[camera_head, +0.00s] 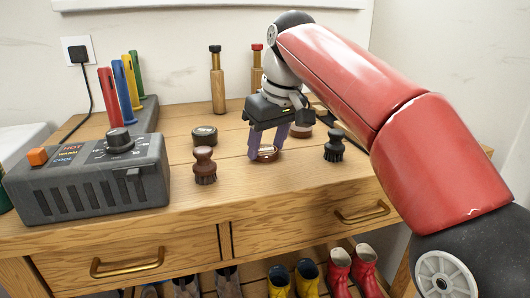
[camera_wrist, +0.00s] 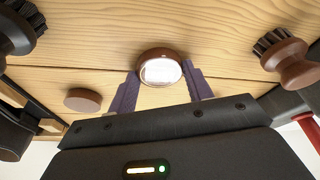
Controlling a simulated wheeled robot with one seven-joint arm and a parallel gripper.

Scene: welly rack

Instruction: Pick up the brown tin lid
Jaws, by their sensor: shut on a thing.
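The brown tin lid (camera_head: 265,154) is a small round piece near the middle of the wooden bench top. In the wrist view the lid (camera_wrist: 142,62) has a brown rim and a pale, bright face. My gripper (camera_head: 267,147) points down with its purple fingers on either side of the lid. In the wrist view my gripper (camera_wrist: 160,80) is shut on it, one finger at each side. The lid is at or very close to the wood; I cannot tell whether there is a gap under it.
A brown brush (camera_head: 204,166) stands left, a black brush (camera_head: 334,146) right. A dark round tin (camera_head: 204,135) is behind left, a brown disc (camera_wrist: 83,100) behind right. A grey dial box (camera_head: 90,180) fills the left. Two bottle-like wooden things (camera_head: 217,85) stand behind.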

